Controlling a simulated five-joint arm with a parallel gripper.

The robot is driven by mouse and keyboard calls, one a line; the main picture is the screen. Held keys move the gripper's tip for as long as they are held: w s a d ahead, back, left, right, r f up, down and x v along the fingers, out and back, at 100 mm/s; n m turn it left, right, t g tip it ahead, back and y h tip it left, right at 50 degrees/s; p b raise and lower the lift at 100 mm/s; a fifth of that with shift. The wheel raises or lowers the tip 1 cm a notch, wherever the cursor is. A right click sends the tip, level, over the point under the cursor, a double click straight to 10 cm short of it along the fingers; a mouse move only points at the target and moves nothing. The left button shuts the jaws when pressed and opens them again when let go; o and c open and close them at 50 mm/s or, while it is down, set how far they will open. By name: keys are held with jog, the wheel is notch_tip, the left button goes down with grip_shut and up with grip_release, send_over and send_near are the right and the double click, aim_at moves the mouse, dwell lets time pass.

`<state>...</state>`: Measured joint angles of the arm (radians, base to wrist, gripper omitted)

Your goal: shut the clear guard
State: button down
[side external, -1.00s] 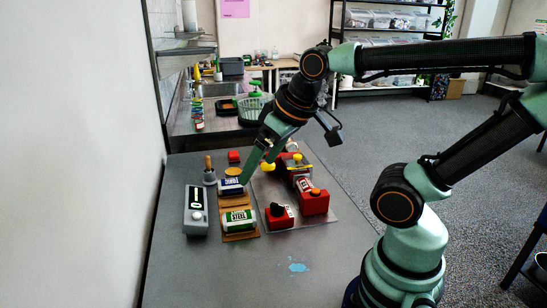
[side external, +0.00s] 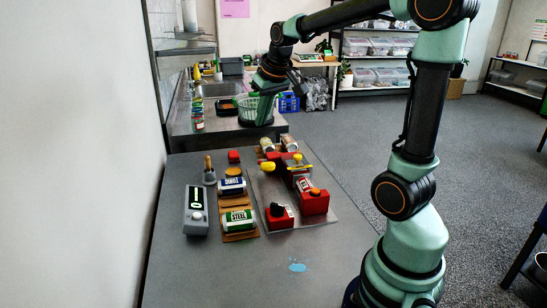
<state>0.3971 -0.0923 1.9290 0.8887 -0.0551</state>
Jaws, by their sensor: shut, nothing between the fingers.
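My gripper (side external: 262,106) is raised above the far end of the bench, in front of the green basket as seen here. Its green fingers point down, are shut and hold nothing. It is well above and apart from the station. The grey station plate (side external: 268,207) carries red blocks (side external: 314,203), a second red block with a black knob (side external: 280,215) and a yellow-ended part (side external: 267,167). I cannot make out the clear guard for certain, so whether it is open or shut does not show.
Left of the plate, a blue-labelled can (side external: 231,187) and a green-labelled can (side external: 238,220) lie on brown boards. A grey box with a lit strip (side external: 196,209) stands at the far left. The front of the table (side external: 220,275) is clear apart from a blue patch (side external: 298,267).

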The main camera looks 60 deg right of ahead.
jog(key=w+d+f+m+g, duration=0.15)
jog(key=d+f, duration=0.25)
jog(key=d, duration=0.8)
jog(key=m, duration=0.2)
send_over(294, 161)
notch_tip(294, 161, down, 3)
jog(key=shift+h, duration=0.4)
jog(key=x, duration=1)
jog(key=shift+w+d+f, duration=0.1)
jog(key=shift+w+d, duration=0.05)
jog(key=shift+w, duration=0.15)
jog(key=shift+s+a, duration=0.2)
jog(key=shift+s, duration=0.1)
jog(key=shift+s+a+f, duration=0.2)
jog(key=shift+s+a, duration=0.7)
jog(key=shift+s, duration=0.35)
jog(key=s+a, duration=0.8)
jog(key=shift+s+a, duration=0.25)
jog(key=shift+a, duration=0.05)
